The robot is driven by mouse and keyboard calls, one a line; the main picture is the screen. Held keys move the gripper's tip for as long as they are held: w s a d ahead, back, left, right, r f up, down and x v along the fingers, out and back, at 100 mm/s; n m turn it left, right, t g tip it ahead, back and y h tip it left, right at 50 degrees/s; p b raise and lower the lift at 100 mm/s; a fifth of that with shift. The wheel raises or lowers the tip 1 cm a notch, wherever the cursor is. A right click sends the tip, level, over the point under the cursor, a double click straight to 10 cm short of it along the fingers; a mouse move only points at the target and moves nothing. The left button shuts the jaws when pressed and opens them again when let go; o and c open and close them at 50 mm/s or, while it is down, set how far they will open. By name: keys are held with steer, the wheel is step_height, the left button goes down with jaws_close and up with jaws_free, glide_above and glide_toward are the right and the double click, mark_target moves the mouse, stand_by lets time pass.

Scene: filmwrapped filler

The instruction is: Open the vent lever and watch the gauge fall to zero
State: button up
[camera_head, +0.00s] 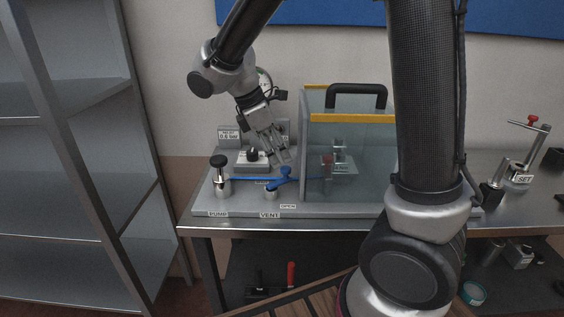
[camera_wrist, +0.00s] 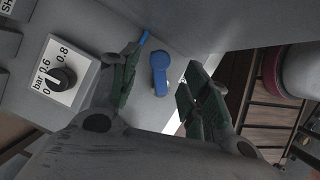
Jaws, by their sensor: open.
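The blue vent lever (camera_head: 284,178) is on the grey panel, above the VENT label (camera_head: 270,215) and near the OPEN label. My gripper (camera_head: 279,157) is open, pointing down just above the lever. In the wrist view the blue lever (camera_wrist: 160,73) shows between the spread fingers of my gripper (camera_wrist: 160,88); I cannot tell if either finger touches it. A round gauge (camera_head: 265,77) on the wall side is mostly hidden behind my wrist, and its needle cannot be read.
A black-topped pump knob (camera_head: 219,162) stands left of the lever. A black dial knob (camera_wrist: 62,78) has a bar scale. A clear box (camera_head: 318,135) with yellow edges and a black handle (camera_head: 356,88) stands close on the right. Grey shelves (camera_head: 75,150) stand at left.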

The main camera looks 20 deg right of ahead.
mark_target(285, 168)
steer(key=shift+x, duration=2.4)
